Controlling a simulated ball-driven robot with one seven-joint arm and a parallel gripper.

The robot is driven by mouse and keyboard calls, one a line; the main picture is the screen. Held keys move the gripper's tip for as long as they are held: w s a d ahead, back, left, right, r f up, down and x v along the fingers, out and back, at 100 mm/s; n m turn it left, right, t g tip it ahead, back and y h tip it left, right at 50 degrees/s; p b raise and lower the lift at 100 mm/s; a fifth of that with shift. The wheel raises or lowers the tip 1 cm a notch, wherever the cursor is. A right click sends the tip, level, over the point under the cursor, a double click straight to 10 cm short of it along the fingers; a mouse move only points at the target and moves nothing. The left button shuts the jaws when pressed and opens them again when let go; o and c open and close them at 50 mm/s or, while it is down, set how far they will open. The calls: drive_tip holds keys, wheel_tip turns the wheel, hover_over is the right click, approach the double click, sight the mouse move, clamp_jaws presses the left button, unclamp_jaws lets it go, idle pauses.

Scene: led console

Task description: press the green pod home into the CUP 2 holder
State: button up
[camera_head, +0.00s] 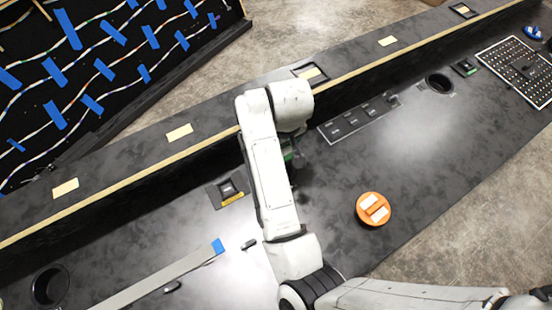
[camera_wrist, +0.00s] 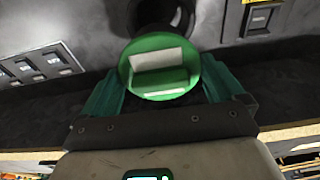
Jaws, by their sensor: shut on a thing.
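The green pod (camera_wrist: 160,68) is held between my gripper's green fingers (camera_wrist: 159,76) in the wrist view; its round face with two pale labels faces the camera. A dark round opening (camera_wrist: 165,10), apparently the cup holder, shows just beyond the pod. The pod overlaps its near edge, so I cannot tell whether the pod is in the opening or above it. No CUP 2 marking is readable. In the head view my arm covers the pod and most of this holder; only a small green part of the gripper (camera_head: 288,155) shows beside the arm.
An orange pod (camera_head: 373,209) lies on the console to the right. A switch panel (camera_head: 360,117) and a single switch (camera_head: 230,188) flank my arm. Other round holders (camera_head: 48,287) and (camera_head: 438,82) are empty. A raised ledge (camera_head: 140,178) runs behind.

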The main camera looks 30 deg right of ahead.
drive_tip(key=shift+s+a+f+b, duration=0.25)
drive_tip(key=shift+s+f, duration=0.15)
drive_tip(key=shift+f, duration=0.1)
drive_tip(key=shift+s+a+f+b, duration=0.2)
drive_tip(key=shift+s+f+b, duration=0.05)
drive_tip(key=shift+s+f, duration=0.2)
drive_tip(key=shift+w+d+f+b, duration=0.1)
drive_tip(key=shift+w+f+b, duration=0.15)
drive_tip(key=shift+f+b, duration=0.35)
drive_tip(key=shift+w+f+b, duration=0.2)
drive_tip(key=shift+f+b, duration=0.05)
drive_tip(key=shift+f, duration=0.65)
drive_tip(key=shift+f+b, duration=1.8)
drive_tip(key=shift+f, duration=0.9)
drive_tip(key=o, duration=0.7)
